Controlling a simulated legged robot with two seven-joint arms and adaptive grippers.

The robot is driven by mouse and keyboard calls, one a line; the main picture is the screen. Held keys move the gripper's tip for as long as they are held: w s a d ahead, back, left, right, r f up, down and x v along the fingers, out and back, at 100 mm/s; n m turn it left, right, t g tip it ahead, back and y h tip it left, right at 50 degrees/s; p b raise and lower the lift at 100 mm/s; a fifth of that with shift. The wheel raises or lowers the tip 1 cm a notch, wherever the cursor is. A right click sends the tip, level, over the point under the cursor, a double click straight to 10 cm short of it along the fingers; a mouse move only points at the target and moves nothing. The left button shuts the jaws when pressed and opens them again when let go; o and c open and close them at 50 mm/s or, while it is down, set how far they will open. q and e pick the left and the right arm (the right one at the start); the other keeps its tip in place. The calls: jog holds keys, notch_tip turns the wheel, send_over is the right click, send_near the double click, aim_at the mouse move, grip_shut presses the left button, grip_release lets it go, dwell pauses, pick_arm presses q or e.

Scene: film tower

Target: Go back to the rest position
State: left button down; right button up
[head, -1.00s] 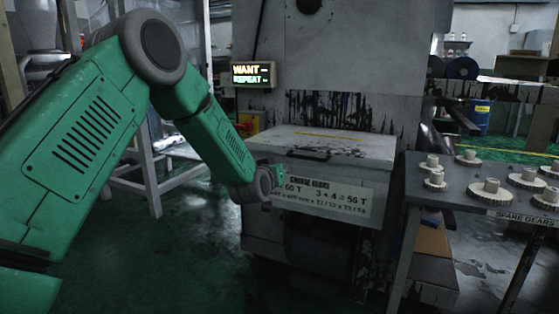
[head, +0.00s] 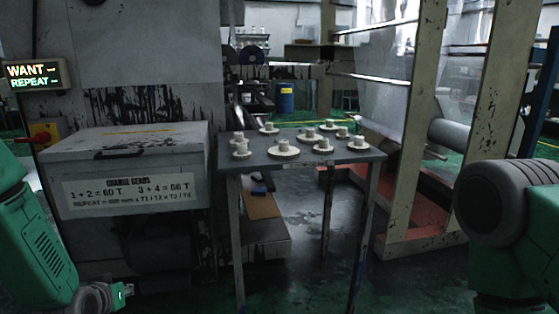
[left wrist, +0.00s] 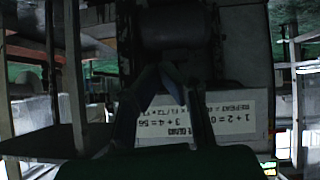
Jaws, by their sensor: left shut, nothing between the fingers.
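My left arm (head: 35,245) comes in at the lower left of the head view, hanging low in front of the grey box. Its gripper end (head: 118,293) shows only in part near the bottom edge. In the left wrist view my left gripper (left wrist: 162,70) has its dark fingers converging at the tips, shut and empty. My right arm (head: 510,215) shows as a grey joint and green links at the right edge of the head view. My right gripper is out of view.
The grey box with the change gears label (head: 130,190) stands left, below a lit WANT/REPEAT display (head: 35,76). A table (head: 350,155) holding several pale gears (head: 284,148) stands in the middle. A roller frame (head: 415,130) is at the right. The floor between is open.

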pick_arm(q)
jog(key=s+d+f+m+g+h, duration=0.1)
jog(key=s+d+f+g, duration=0.15)
jog(key=s+f, duration=0.4)
jog(key=s+d+f+m+g, duration=0.15)
jog(key=s+d+f, duration=0.25)
jog(key=s, duration=0.6)
jog(key=s+d+f+m+g, duration=0.1)
jog(key=s+f+g, duration=0.15)
jog(key=s, duration=0.75)
jog(key=s+d+f+g, duration=0.1)
jog(key=s+g, duration=0.3)
jog(key=s, duration=0.6)
notch_tip(320, 180, up, 14)
jog(key=w+p, duration=0.1)
jog(key=p, duration=1.3)
jog(key=shift+d+t+h+p, duration=0.15)
jog(key=shift+t+h+p, duration=0.15)
jog(key=shift+t, duration=0.05)
jog(key=shift+w+r, duration=0.1)
